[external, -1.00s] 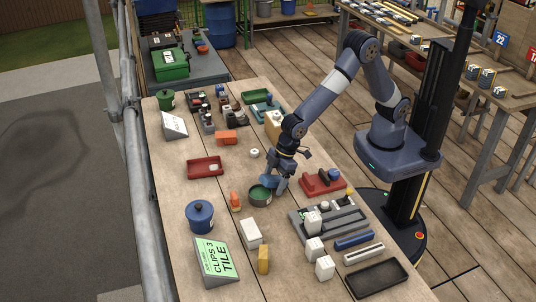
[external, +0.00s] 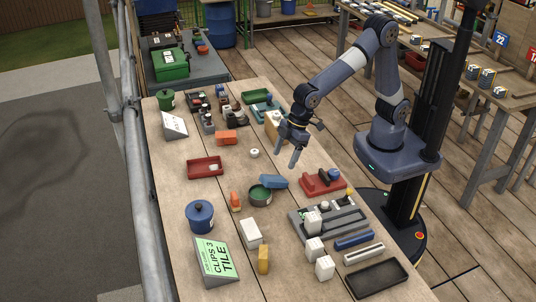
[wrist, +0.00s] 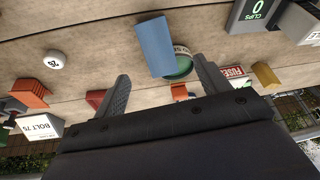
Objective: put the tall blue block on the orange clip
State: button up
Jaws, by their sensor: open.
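The blue block (external: 273,181) lies at the back right edge of a round green tin (external: 260,196) on the bench. It overlaps the tin's rim in both views; whether it rests on the rim or beside it I cannot tell. An orange piece (external: 235,201), likely the orange clip, lies just left of the tin. It shows small beyond the tin in the wrist view (wrist: 179,91). My gripper (external: 287,150) is open and empty, above and behind the blue block (wrist: 155,46), apart from it.
A red tray (external: 205,167) lies to the left and a red holder (external: 323,182) to the right. Another orange block (external: 226,137) sits farther back. Bare bench lies between the red tray and tin.

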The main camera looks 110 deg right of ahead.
aim_at(275, 178)
dwell(0.4)
jog(key=b, duration=0.4)
jog(key=shift+d+f, duration=0.2)
jog(key=shift+f, duration=0.05)
jog(key=shift+w+b, duration=0.1)
jog(key=shift+b, duration=0.25)
jog(key=x, duration=1)
jog(key=shift+w+a, duration=0.15)
jog(key=shift+w, duration=0.1)
jog(key=shift+c, duration=0.2)
jog(key=c, duration=1.1)
